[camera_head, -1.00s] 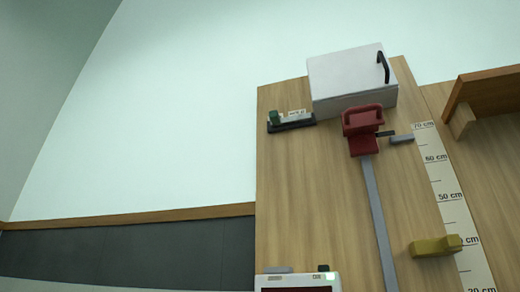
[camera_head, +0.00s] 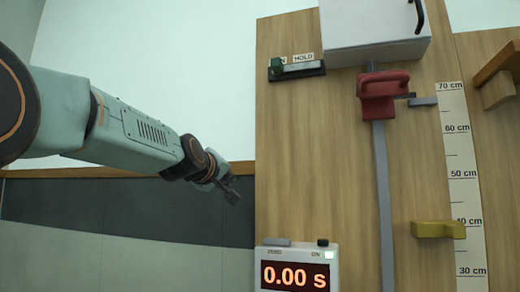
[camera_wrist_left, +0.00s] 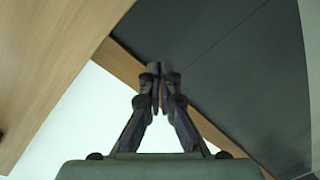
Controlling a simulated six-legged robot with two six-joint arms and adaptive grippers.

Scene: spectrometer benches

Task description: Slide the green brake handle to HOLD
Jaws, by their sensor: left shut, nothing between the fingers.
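The green brake handle (camera_head: 277,64) sits at the left end of a dark slide track (camera_head: 297,73) on the wooden board. A HOLD label (camera_head: 303,58) is above the track's right part, and the handle partly covers another label to its left. My left gripper (camera_head: 233,197) is in the air left of the board, below the handle and apart from it. In the left wrist view, the left gripper (camera_wrist_left: 159,72) has its fingers together with nothing between them. My right gripper does not show.
A red carriage (camera_head: 383,98) sits on a grey vertical rail (camera_head: 383,200), below a white box (camera_head: 375,35). A yellow block (camera_head: 438,230) lies by the centimetre scale (camera_head: 462,180). A timer (camera_head: 296,272) reading 0.00 s stands at the lower left of the board.

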